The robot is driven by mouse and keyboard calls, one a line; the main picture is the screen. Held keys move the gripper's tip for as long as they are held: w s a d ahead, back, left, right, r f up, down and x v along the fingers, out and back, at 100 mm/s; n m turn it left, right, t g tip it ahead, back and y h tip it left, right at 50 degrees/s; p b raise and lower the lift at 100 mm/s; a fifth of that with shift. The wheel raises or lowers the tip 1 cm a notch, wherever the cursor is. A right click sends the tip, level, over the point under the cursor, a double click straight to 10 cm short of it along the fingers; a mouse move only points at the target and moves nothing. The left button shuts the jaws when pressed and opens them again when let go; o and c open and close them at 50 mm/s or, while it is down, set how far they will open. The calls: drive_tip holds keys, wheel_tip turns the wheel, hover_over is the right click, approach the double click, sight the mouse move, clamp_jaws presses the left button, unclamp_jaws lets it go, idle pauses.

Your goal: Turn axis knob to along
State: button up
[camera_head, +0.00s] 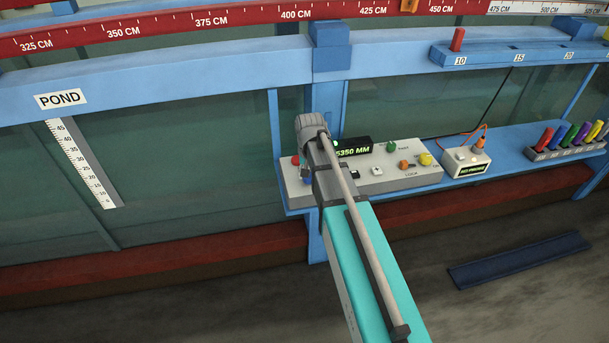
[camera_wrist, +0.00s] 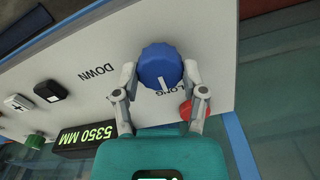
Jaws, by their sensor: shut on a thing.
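The axis knob (camera_wrist: 160,64) is blue and round with a white pointer line, and sits on the pale control panel in the wrist view. Its pointer faces toward my gripper's palm, near a label of which "LONG" is readable. The word "DOWN" is printed to its left. My gripper (camera_wrist: 161,78) is shut on the knob, one finger at each side.
A display (camera_wrist: 87,142) reads 5350 MM. A red button (camera_wrist: 188,108) lies close by the right finger. A black button (camera_wrist: 49,91) and a white button (camera_wrist: 18,102) are on the panel. A grey box (camera_head: 466,161) and several coloured pegs (camera_head: 566,135) stand farther right on the shelf.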

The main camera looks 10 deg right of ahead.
drive_tip(key=shift+w+n, duration=0.2)
drive_tip(key=shift+n, duration=0.2)
drive_tip(key=o, duration=1.1)
drive_tip(key=shift+s, duration=0.1)
drive_tip(key=s+n, duration=0.1)
drive_tip(key=s, duration=0.4)
drive_tip(key=s+a+n, duration=0.1)
drive_tip(key=s, duration=1)
drive_tip(key=shift+s+a+n, duration=0.15)
drive_tip(key=shift+a+n, duration=0.05)
drive_tip(key=shift+n, duration=0.2)
